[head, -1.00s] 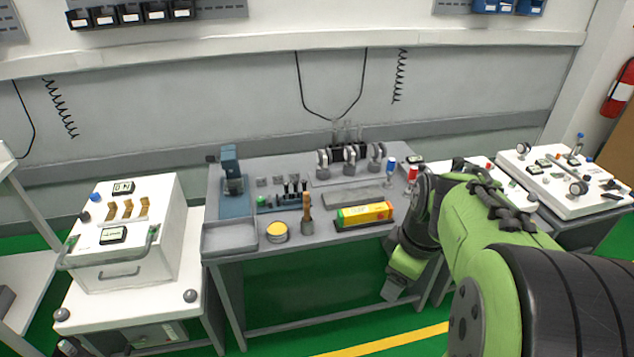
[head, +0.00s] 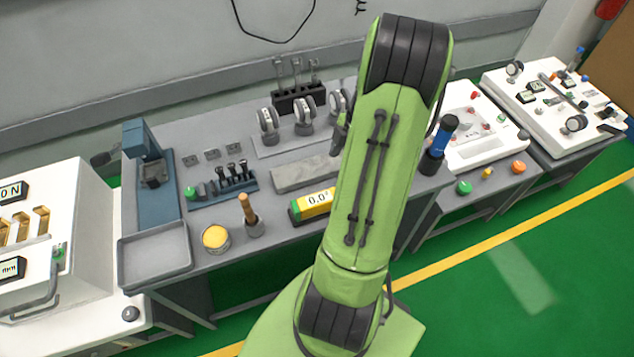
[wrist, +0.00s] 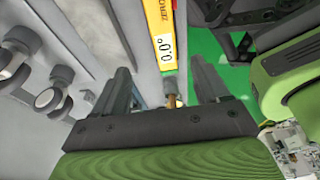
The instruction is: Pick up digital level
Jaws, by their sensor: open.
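The digital level is a yellow bar with a white 0.0° display (head: 313,203). In the head view it lies near the front edge of the grey bench, its right part hidden behind my arm. In the wrist view the level (wrist: 162,30) runs down from the top edge, its display end nearest my gripper. My gripper (wrist: 161,68) is open, with two dark fingers spread to either side of the line of the level. Nothing is held between them. In the head view my gripper is hidden behind the arm.
A wooden-handled tool in a cup (head: 251,218) and a yellow-topped tin (head: 215,239) stand left of the level. A flat grey block (head: 302,174) lies behind it, with round clamps (head: 304,115) further back. An empty tray (head: 155,256) is at front left.

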